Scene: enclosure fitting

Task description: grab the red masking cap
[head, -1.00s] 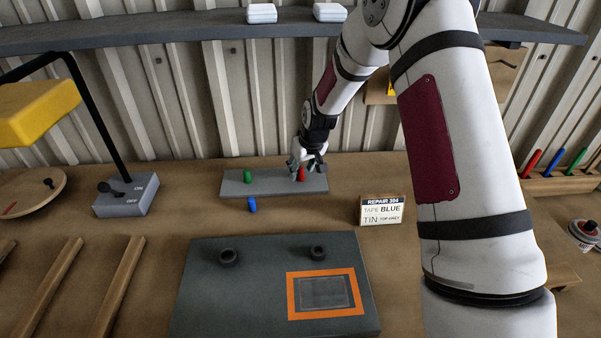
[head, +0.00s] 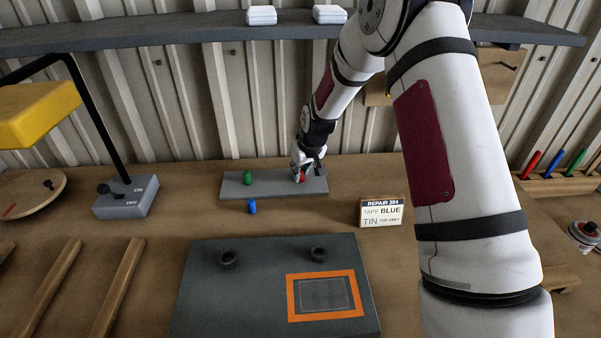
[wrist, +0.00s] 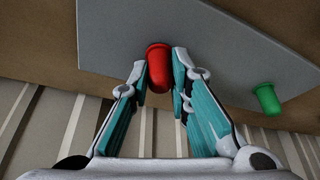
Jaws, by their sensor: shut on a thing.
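The red masking cap (wrist: 158,66) sits between the two fingers of my gripper (wrist: 160,75) in the wrist view, and the fingers are closed against its sides. In the head view my gripper (head: 302,178) is at the right part of the grey strip (head: 276,188). The red cap (head: 300,182) shows only partly there, covered by the fingers. I cannot tell whether the cap is clear of the strip. The green cap (head: 247,178) stands on the strip to the left; it also shows in the wrist view (wrist: 267,98). The blue cap (head: 252,207) is on the bench in front of the strip.
A sign card (head: 381,212) stands right of the strip. A dark panel (head: 215,300) with two black rings and an orange-framed window (head: 290,297) lies in front. A switch box with lamp (head: 127,197) is at left. A shelf (head: 200,29) runs above the back.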

